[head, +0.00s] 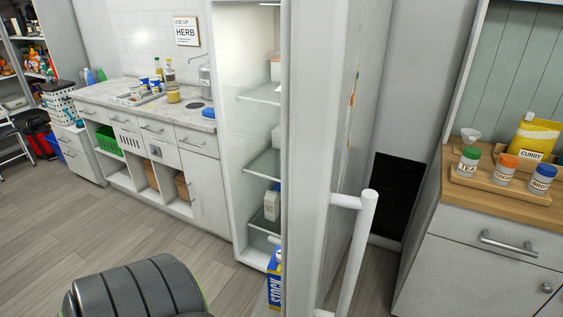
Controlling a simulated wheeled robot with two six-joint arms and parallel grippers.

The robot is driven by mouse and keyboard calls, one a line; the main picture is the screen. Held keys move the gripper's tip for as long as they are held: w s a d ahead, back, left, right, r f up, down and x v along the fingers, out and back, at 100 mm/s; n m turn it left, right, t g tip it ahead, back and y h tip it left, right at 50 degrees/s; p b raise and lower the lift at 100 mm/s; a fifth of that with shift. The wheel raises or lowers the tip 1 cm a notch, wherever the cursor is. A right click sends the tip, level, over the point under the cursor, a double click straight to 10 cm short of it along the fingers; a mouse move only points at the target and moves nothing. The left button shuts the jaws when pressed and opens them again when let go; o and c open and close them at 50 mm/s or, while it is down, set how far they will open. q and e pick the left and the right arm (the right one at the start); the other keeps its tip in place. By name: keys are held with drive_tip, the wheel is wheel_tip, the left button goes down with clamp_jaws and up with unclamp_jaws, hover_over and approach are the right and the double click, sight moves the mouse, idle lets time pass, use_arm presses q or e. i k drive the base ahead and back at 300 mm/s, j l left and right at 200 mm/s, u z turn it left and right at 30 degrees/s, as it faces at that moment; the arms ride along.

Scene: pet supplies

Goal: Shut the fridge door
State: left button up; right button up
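The fridge door (308,150) stands open and swung out toward me, so I see it mostly edge-on. Its white vertical bar handle (361,240) is on the right side of the door, low in the picture. To the left of the door, the lit fridge interior (240,160) shows, with glass shelves (264,163), a white carton (271,205) and a few other items. A blue and yellow box (275,280) shows low beside the door's left side. The door hides part of the interior. Neither of my grippers is in view.
A counter (130,106) with bottles and jars runs along the left wall. A wooden-topped cabinet (480,240) with labelled jars and a yellow curry bag (538,135) stands close at the right. Open wood floor (120,225) lies at the left.

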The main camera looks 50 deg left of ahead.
sight(322, 40)
drive_tip(key=i+l+u, duration=0.1)
drive_tip(key=u, duration=0.35)
drive_tip(key=i+l+u, duration=0.15)
drive_tip(key=u, duration=0.25)
drive_tip(key=l+u, duration=0.25)
drive_tip(key=u, duration=0.2)
drive_tip(key=i+l+u, duration=0.1)
drive_tip(key=l+u, duration=0.15)
drive_tip(key=u, duration=0.2)
